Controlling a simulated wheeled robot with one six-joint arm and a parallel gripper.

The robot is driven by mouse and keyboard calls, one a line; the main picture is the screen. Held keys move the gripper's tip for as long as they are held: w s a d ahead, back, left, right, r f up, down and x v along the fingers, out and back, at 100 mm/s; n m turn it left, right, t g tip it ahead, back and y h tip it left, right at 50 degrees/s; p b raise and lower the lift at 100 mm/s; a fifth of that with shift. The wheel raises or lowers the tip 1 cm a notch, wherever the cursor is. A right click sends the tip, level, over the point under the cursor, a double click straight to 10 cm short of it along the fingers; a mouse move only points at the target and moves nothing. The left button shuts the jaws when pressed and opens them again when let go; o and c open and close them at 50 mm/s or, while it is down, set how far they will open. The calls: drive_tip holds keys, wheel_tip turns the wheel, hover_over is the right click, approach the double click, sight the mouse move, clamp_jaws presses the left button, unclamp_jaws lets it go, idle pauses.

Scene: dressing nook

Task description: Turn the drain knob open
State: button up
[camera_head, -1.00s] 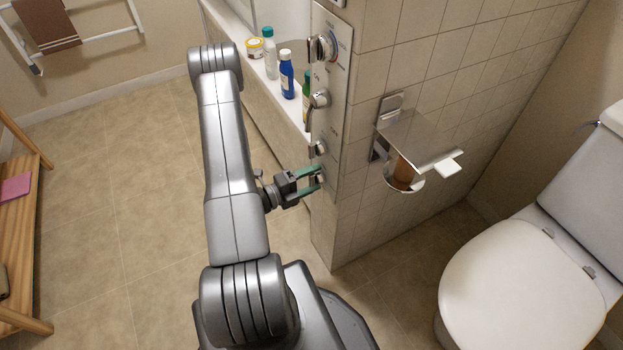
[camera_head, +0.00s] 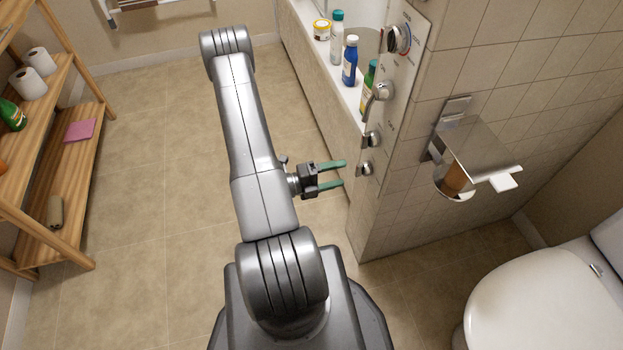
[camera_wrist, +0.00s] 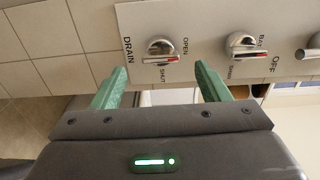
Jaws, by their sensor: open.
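The drain knob (camera_head: 366,168) is the lowest knob on the steel panel of the tiled wall. In the wrist view the chrome drain knob (camera_wrist: 160,50) sits by the words DRAIN, OPEN and SHUT. The red mark on its bar is at the right end, on the side of the word OPEN. My gripper (camera_head: 344,173) is open and empty, with green fingers pointing at the panel. Its fingertips stop short of the drain knob, with a gap. In the wrist view my gripper (camera_wrist: 160,80) has its fingers spread below the knob, one to each side.
The bath/shower knob (camera_wrist: 243,46) is beside the drain knob. A steel paper holder (camera_head: 478,150) juts from the wall near a toilet (camera_head: 545,300). Bottles (camera_head: 350,62) stand on the tub ledge. A wooden shelf (camera_head: 75,245) is left; the floor between is clear.

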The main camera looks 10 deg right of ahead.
sight(356, 170)
drive_tip(key=a, duration=0.6)
drive_tip(key=shift+s+a, duration=0.25)
drive_tip(key=shift+a, duration=0.15)
idle(0.3)
drive_tip(key=shift+w+d+b, duration=0.1)
drive_tip(key=shift+w+d, duration=0.05)
drive_tip(key=shift+d, duration=2)
drive_tip(key=shift+w+d+b, duration=0.1)
drive_tip(key=shift+w+d, duration=0.1)
drive_tip(key=shift+d, duration=1.9)
drive_tip(key=shift+w+d+b, duration=0.1)
drive_tip(key=shift+w+d, duration=0.05)
drive_tip(key=shift+d, duration=2)
drive_tip(key=shift+a, duration=0.15)
